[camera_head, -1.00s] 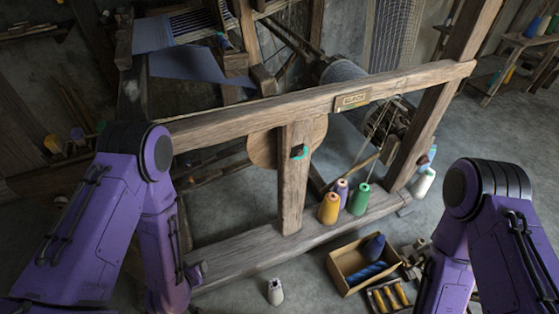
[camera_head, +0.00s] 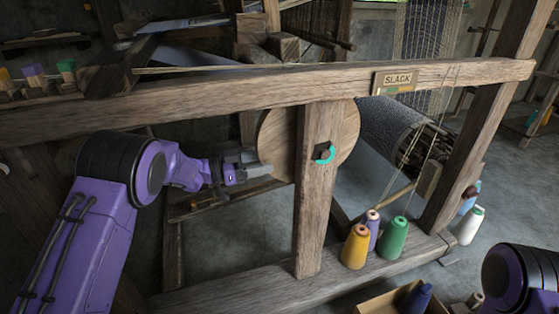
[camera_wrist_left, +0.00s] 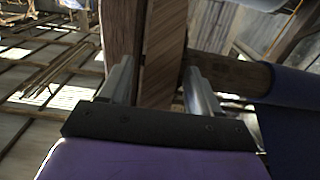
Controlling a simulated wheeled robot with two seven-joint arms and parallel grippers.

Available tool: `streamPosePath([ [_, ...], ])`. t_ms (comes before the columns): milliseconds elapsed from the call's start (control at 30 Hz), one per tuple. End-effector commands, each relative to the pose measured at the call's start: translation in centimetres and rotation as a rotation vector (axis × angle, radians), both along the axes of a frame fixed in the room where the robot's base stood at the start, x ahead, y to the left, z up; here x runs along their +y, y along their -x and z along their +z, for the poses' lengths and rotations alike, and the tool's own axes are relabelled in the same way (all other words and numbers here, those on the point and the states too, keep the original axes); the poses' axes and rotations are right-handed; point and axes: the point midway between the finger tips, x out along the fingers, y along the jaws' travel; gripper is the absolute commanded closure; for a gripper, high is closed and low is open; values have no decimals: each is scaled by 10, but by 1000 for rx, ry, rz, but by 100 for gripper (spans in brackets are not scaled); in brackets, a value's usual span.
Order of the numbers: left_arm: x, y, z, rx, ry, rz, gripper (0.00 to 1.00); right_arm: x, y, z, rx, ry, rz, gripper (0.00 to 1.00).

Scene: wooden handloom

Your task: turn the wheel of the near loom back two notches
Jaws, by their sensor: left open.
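The near loom's wheel (camera_head: 277,140) is a round wooden disc, partly hidden behind an upright post. A dark hub with a teal ring (camera_head: 325,153) shows on the post's face. My left gripper (camera_head: 262,170) is level with the wheel's left edge, fingers pointing right. In the left wrist view its two fingers (camera_wrist_left: 160,88) are apart, with a band of grained wood (camera_wrist_left: 163,50), apparently the wheel, in front of the gap. I cannot tell whether the fingers touch it. A sign reading SLACK (camera_head: 393,82) is on the top beam. My right gripper is out of the picture.
The loom's top beam (camera_head: 220,95) runs above my left arm, and a lower beam (camera_head: 250,288) lies below. Yellow (camera_head: 355,247), purple and green (camera_head: 392,237) cones stand right of the post. A wooden box (camera_head: 385,303) is at the bottom.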

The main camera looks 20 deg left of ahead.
Motion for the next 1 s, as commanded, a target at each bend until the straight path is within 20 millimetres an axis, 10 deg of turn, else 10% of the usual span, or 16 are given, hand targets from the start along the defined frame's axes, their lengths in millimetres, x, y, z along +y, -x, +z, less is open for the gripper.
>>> streamPosePath([
  [467,-14,-3,-1,2,1,21,37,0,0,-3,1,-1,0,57],
  [700,-14,-3,-1,2,1,21,100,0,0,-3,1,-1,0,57],
  [1000,-16,-4,-9,-19,32,21,100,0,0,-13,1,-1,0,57],
])
